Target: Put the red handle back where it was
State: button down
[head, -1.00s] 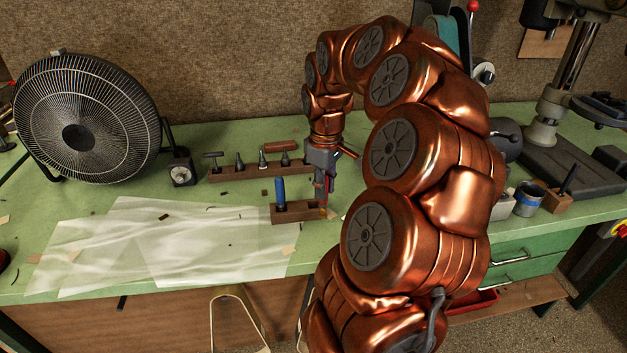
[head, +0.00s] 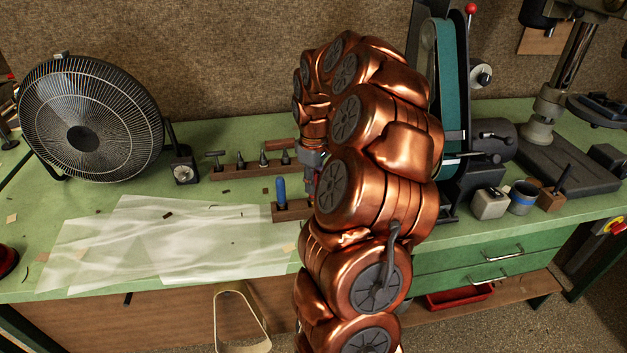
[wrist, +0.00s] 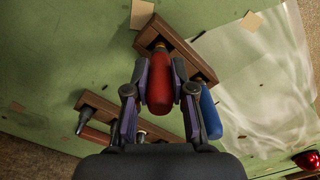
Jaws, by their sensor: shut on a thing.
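The red handle (wrist: 159,86) is between the fingers of my gripper (wrist: 158,92) in the wrist view, and the fingers are shut on it. Its brass-coloured end lies at the small wooden block (wrist: 200,62); I cannot tell whether it sits in a hole there. The block also shows in the head view (head: 292,214), with the blue handle (head: 281,189) standing in it. In the wrist view the blue handle (wrist: 209,113) is just right of the red one, close to the right finger. In the head view my arm hides the red handle and most of my gripper.
A longer wooden rack (head: 232,174) with several metal-tipped tools stands behind the block. Translucent sheets (head: 165,245) cover the bench to the left, near a fan (head: 85,135). A belt sander (head: 450,95) and a blue-banded cup (head: 522,198) stand to the right.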

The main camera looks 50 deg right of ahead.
jog(key=shift+f, duration=0.2)
jog(key=c, duration=1)
grip_release()
jog(key=shift+f, duration=0.1)
notch_tip(320, 180, up, 11)
jog(key=b, duration=0.3)
jog(key=shift+w, duration=0.1)
jog(key=shift+r, duration=0.6)
